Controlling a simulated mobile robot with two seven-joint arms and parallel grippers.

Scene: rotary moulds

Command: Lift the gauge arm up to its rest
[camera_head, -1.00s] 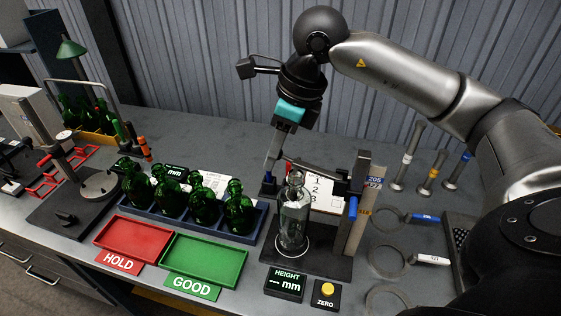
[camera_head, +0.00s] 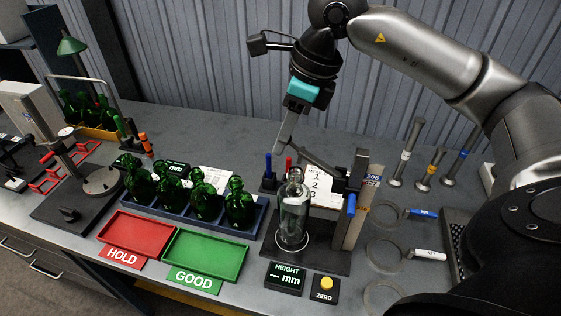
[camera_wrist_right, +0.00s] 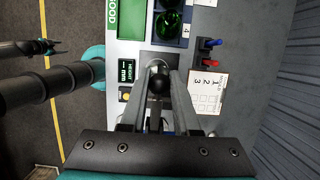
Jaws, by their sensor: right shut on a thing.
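The gauge arm (camera_head: 316,164) is a dark bar on the height gauge's post (camera_head: 353,213). It slopes up to the left from the post, above a clear bottle (camera_head: 293,217). My right gripper (camera_head: 283,143) is at the arm's raised free end. In the right wrist view its fingers (camera_wrist_right: 158,95) are on either side of a dark round knob (camera_wrist_right: 157,77), shut on the arm's end. The clear bottle stands upright on the gauge base, its mouth below the bar.
Green bottles (camera_head: 205,201) stand in a blue rack left of the gauge. A red HOLD tray (camera_head: 134,234) and green GOOD tray (camera_head: 205,255) lie in front. The HEIGHT display (camera_head: 286,279) and ZERO button (camera_head: 325,284) sit before the base. Ring gauges (camera_head: 385,254) lie right.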

